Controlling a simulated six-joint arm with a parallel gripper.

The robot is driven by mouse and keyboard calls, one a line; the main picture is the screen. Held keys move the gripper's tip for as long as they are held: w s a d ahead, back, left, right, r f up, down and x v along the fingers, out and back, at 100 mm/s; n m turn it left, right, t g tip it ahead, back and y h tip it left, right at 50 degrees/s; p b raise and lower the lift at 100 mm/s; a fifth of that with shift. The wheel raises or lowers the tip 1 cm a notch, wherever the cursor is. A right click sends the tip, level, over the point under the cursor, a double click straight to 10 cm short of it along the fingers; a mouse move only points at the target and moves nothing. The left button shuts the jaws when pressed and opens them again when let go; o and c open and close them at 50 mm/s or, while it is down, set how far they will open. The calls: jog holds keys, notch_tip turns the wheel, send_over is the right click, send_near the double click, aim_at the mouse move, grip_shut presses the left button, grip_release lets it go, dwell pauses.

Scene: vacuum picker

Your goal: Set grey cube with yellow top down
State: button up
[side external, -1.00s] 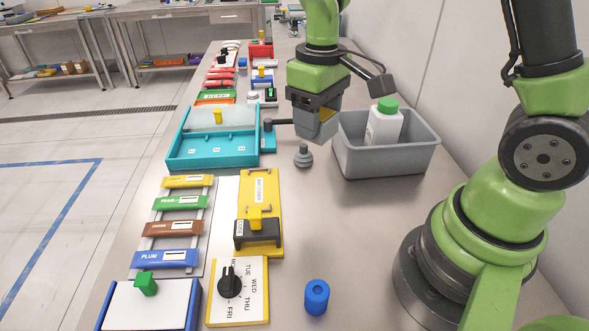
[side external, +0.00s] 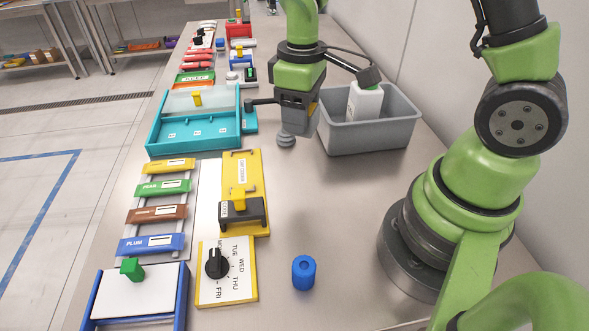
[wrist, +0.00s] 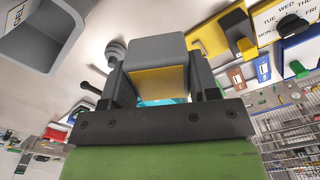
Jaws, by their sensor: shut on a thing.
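The grey cube with a yellow top (wrist: 158,58) is between the two fingers of my gripper (side external: 297,115), which is shut on it. In the wrist view its yellow face turns toward the palm and its grey side shows above. In the side view the cube (side external: 295,123) is mostly covered by the fingers, low over the steel table, right of the teal box and left of the grey bin. I cannot tell whether its underside touches the table.
A grey stepped knob-like piece (side external: 286,140) stands just in front of the cube. The teal box (side external: 195,143) is at left. A blue cylinder (side external: 303,273) stands nearer. The table between is bare.

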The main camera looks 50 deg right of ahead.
aim_at(305, 182)
jog(key=f+n, duration=0.2)
jog(key=s+f+n, duration=0.1)
jog(key=shift+d+f, duration=0.1)
jog(key=shift+d, duration=0.15)
jog(key=shift+f, duration=4.8)
jog(key=shift+f, duration=0.15)
jog(key=o, duration=0.9)
jog(key=shift+o, duration=0.2)
jog(key=shift+w, duration=0.1)
